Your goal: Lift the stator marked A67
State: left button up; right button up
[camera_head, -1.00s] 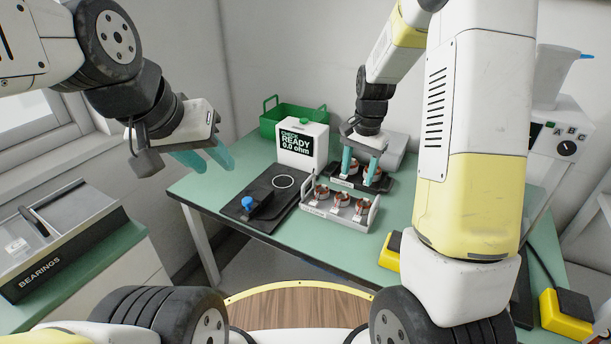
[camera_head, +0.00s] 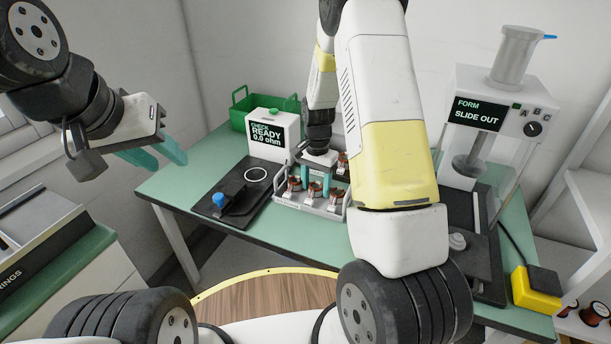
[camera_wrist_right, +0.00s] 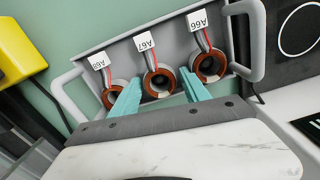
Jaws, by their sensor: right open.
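The stator marked A67 (camera_wrist_right: 160,85) is the middle one of three copper-wound rings in a grey handled tray (camera_wrist_right: 183,42). Its white tag reads upside down in the right wrist view. Stator A66 (camera_wrist_right: 209,68) is to its right and stator A68 (camera_wrist_right: 112,97) to its left. My right gripper (camera_wrist_right: 159,77) is open, with one teal finger on each side of A67; contact cannot be told. In the head view my right gripper (camera_head: 317,174) is over the tray (camera_head: 308,208). My left gripper (camera_head: 169,164) is open and empty, left of the table.
A black fixture with a blue knob (camera_head: 219,200) lies left of the tray. The tester reading READY (camera_head: 272,136) and a green basket (camera_head: 245,109) stand behind. A forming machine (camera_head: 480,120) reading SLIDE OUT is at the right. The green tabletop in front of the tray is clear.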

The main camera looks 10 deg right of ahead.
grip_shut()
